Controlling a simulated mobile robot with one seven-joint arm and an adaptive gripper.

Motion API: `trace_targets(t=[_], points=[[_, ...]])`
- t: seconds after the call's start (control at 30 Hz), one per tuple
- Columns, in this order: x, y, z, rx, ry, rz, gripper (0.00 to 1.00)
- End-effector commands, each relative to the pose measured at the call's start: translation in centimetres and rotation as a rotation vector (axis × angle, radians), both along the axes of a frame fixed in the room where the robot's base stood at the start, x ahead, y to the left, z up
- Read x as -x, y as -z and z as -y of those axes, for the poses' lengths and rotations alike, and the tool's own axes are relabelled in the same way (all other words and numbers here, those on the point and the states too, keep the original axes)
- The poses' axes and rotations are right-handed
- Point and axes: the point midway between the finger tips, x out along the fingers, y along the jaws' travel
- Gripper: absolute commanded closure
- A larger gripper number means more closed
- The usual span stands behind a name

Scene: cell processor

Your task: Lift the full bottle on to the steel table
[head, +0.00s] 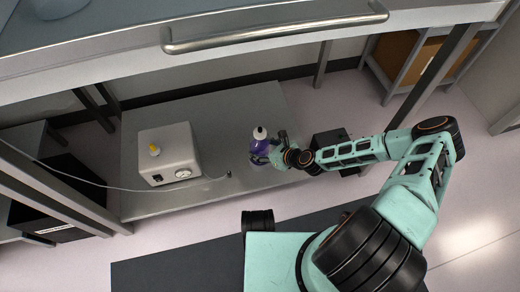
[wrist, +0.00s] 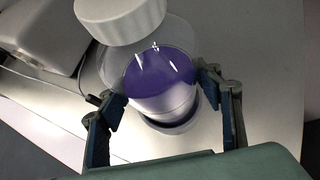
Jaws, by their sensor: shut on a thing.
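A clear bottle with purple liquid and a white cap (head: 262,147) is upright, or nearly so, over the lower steel shelf, near its right part. In the wrist view the bottle (wrist: 150,70) fills the space between the fingers, its cap toward the top edge. My gripper (head: 271,153) reaches it from the right, and in the wrist view its two fingers (wrist: 163,96) are shut on the bottle's sides. Whether its base touches the shelf is not clear. The steel table (head: 110,50) has its upper top above and in front of the bottle.
A white box with a gauge and yellow knob (head: 168,155) stands on the lower shelf (head: 220,105), left of the bottle. A thin tube runs across the shelf. A metal bar handle (head: 275,33) runs along the tabletop edge. A black box (head: 330,145) is right of the gripper.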

Motion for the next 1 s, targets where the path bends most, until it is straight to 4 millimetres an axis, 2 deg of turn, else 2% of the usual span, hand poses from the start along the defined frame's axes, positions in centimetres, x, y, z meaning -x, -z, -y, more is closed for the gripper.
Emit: trace_targets(t=[0.03, 0.1, 0.13, 0.87, 1.0], points=[[0.0, 0.0, 0.0, 0.000, 0.000, 0.000, 0.76], [0.0, 0.0, 0.0, 0.000, 0.000, 0.000, 0.84], [-0.1, -0.2, -0.1, -0.001, 0.000, 0.003, 0.84], [-0.1, -1.6, 0.0, -0.001, 0.000, 0.003, 0.84], [-0.1, -2.4, 0.0, -0.002, 0.001, 0.003, 0.84]])
